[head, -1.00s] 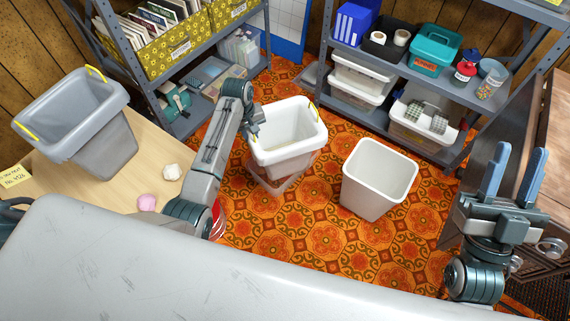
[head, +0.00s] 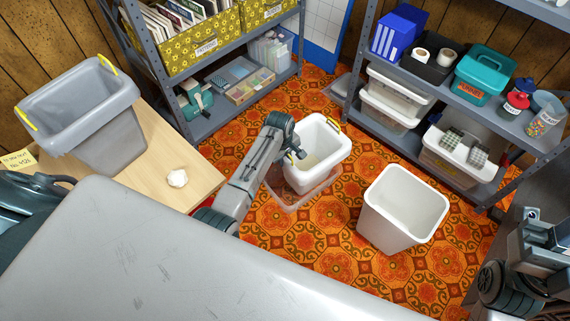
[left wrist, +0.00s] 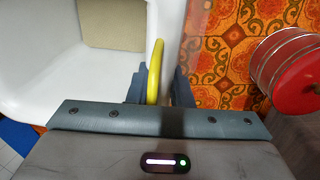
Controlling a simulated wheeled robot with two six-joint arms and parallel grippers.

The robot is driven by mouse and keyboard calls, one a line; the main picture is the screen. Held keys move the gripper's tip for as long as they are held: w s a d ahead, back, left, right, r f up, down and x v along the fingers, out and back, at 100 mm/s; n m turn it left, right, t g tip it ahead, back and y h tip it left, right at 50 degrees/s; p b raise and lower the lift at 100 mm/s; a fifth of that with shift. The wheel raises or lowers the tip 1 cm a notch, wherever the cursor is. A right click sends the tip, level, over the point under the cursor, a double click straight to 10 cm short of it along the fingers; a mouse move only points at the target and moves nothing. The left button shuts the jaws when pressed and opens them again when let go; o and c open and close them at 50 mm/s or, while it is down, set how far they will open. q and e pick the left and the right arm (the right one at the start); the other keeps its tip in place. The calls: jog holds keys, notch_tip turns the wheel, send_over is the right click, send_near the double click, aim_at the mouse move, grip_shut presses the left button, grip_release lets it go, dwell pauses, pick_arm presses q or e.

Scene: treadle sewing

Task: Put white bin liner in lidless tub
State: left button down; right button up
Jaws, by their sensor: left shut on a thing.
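The white bin liner (head: 322,132) is a white tub with yellow handles, in the middle of the head view. My left gripper (head: 298,153) is at its left rim; in the left wrist view the fingers (left wrist: 158,90) are shut on a yellow handle (left wrist: 155,68). The liner's white wall (left wrist: 95,70) fills the left of that view. The clear lidless tub (head: 293,200) stands on the floor under the liner. I cannot tell how far the liner sits inside it. My right gripper (head: 545,240) is at the right edge, its fingers not clearly visible.
A white bin (head: 388,235) stands on the floor to the right. A red reel (left wrist: 300,85) is right of my left gripper. Loaded shelves stand behind.

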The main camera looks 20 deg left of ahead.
pick_arm(q)
notch_tip(320, 180, down, 3)
jog(key=shift+r, duration=0.2)
jog(key=c, duration=1.3)
grip_release()
